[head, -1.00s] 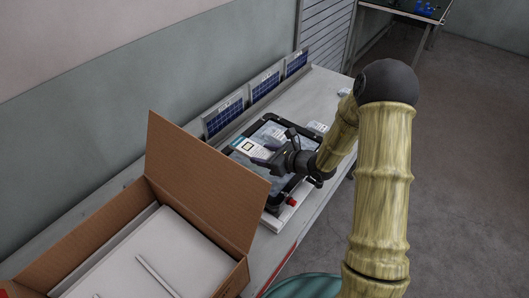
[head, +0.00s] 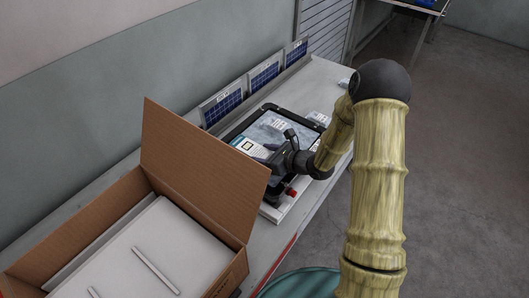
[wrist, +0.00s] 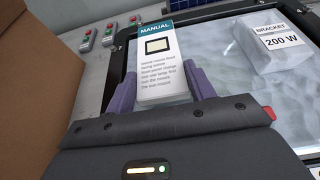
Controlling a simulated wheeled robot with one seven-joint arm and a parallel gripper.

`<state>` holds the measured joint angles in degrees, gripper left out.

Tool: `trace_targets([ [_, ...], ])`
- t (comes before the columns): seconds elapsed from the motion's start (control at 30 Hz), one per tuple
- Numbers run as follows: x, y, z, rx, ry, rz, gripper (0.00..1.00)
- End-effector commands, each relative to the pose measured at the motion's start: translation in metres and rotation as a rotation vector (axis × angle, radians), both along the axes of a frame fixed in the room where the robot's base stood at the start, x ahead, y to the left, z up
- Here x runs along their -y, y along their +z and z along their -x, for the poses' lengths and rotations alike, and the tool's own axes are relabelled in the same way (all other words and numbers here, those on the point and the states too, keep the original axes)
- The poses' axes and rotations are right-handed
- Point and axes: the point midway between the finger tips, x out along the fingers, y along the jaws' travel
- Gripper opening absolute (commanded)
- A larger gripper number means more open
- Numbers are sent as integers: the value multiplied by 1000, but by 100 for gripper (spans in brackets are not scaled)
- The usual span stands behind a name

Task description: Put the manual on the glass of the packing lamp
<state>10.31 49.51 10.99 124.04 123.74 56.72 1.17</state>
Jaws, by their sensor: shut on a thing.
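The manual (wrist: 160,62) is a white booklet with a teal title band. It stands between the two purple fingers of my gripper (wrist: 162,90), which is shut on it. The packing lamp is a flat black frame around pale, hazy glass (wrist: 240,90). In the wrist view the manual overlaps the lamp's left frame and glass edge; I cannot tell whether it touches. In the head view my gripper (head: 276,158) is over the lamp (head: 270,130), with the manual (head: 246,146) at its left. A clear bracket bag marked 200 W (wrist: 278,38) lies on the glass.
An open cardboard box (head: 205,170) with white contents stands close at the left. Several solar panels (head: 264,80) lean along the back of the bench. Small switch boxes (wrist: 108,36) with red and green buttons lie left of the lamp.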

Motion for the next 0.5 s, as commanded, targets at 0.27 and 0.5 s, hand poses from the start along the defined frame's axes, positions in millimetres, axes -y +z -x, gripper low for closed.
trace_targets([
  [0.27,0,-15,0,0,-1,0,32],
  [0.5,0,-15,0,0,0,0,32],
])
